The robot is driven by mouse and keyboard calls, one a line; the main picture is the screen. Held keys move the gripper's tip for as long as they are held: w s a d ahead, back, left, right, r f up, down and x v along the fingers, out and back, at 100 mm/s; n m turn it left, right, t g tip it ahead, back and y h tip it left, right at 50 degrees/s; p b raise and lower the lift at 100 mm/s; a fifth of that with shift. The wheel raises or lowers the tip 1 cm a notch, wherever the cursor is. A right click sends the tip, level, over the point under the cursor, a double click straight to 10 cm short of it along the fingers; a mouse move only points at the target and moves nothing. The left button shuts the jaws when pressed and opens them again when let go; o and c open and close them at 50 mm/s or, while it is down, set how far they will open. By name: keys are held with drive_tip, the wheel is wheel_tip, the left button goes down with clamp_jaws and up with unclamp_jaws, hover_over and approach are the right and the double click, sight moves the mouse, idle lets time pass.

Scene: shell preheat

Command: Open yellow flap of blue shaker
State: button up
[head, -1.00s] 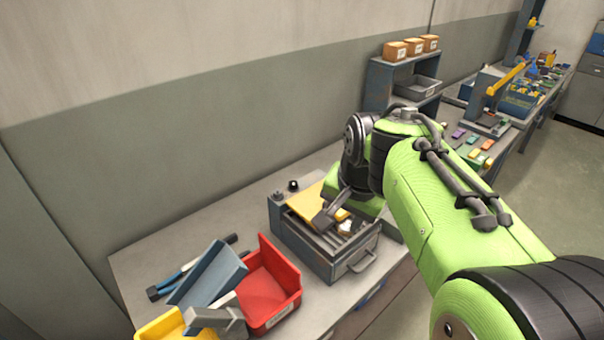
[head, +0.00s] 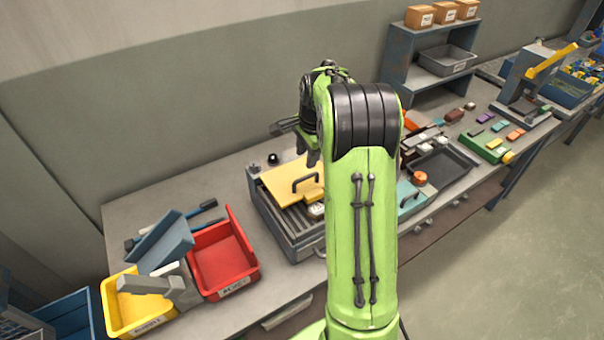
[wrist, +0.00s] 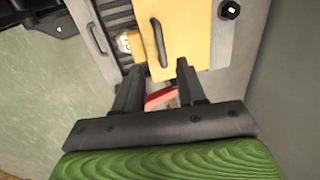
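The blue shaker (head: 283,228) is a grey-blue box on the bench, with dark slats showing in its open top. Its yellow flap (head: 275,186) lies over the back part of the top, and a dark handle (head: 305,184) stands on it. The wrist view shows the flap (wrist: 190,30) and its handle (wrist: 160,43) just beyond my fingers. A small pale piece with yellow (head: 316,210) sits at the flap's front edge. My gripper (wrist: 159,69) is open and empty, apart from the handle. In the head view my arm hides part of the shaker's right side.
A red bin (head: 222,262), a yellow bin (head: 140,312) and a blue scoop-like piece (head: 160,240) stand left of the shaker. A dark tray (head: 440,170) and small coloured blocks lie to the right. The wall is close behind the bench.

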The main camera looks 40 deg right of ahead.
sight(304, 179)
drive_tip(key=f, duration=0.3)
drive_tip(key=w+f, duration=0.1)
drive_tip(key=f, duration=0.2)
drive_tip(key=w+f, duration=0.1)
drive_tip(key=f, duration=0.2)
drive_tip(key=shift+d+f, duration=0.25)
drive_tip(key=shift+d, duration=0.05)
drive_tip(key=shift+c, duration=0.3)
clamp_jaws()
drive_tip(key=shift+r, duration=0.1)
